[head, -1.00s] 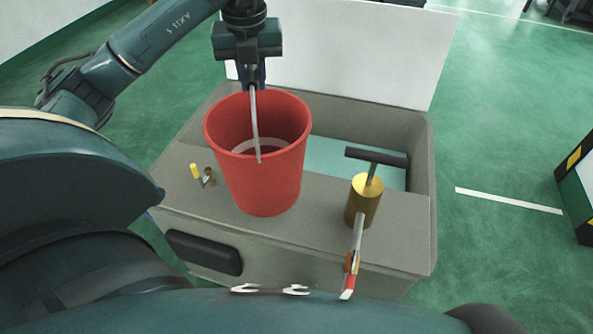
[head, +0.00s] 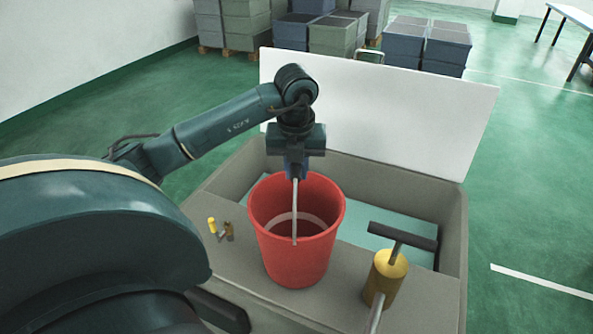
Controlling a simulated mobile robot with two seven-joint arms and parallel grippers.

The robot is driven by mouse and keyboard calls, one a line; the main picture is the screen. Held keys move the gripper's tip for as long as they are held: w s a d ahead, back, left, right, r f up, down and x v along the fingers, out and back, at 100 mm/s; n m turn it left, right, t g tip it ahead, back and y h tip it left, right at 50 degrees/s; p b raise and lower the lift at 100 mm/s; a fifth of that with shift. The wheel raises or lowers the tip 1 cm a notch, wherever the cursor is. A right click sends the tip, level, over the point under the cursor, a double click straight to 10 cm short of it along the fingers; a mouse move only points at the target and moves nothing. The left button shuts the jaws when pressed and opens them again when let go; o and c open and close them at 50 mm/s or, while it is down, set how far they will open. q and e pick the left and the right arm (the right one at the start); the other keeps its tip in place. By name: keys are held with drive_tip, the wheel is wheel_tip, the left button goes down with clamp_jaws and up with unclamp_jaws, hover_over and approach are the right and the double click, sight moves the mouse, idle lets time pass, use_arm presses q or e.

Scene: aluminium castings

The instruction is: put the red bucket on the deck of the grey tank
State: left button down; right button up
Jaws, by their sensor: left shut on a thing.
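The red bucket (head: 296,257) is upright over the near deck (head: 255,268) of the grey tank. I cannot tell for sure whether its base touches the deck. Its pale handle (head: 295,212) stands up from the rim. My left gripper (head: 295,175) is above the bucket, shut on the handle. The bucket hides part of the deck and of the tank's opening behind it. My right gripper is not in view.
A brass pump with a dark T-handle (head: 386,275) stands on the deck right of the bucket. A small yellow-handled valve (head: 212,226) is to its left. Pale green liquid (head: 405,226) shows in the tank. A white panel (head: 400,115) rises behind.

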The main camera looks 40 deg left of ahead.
use_arm(q)
drive_tip(key=shift+f, duration=0.6)
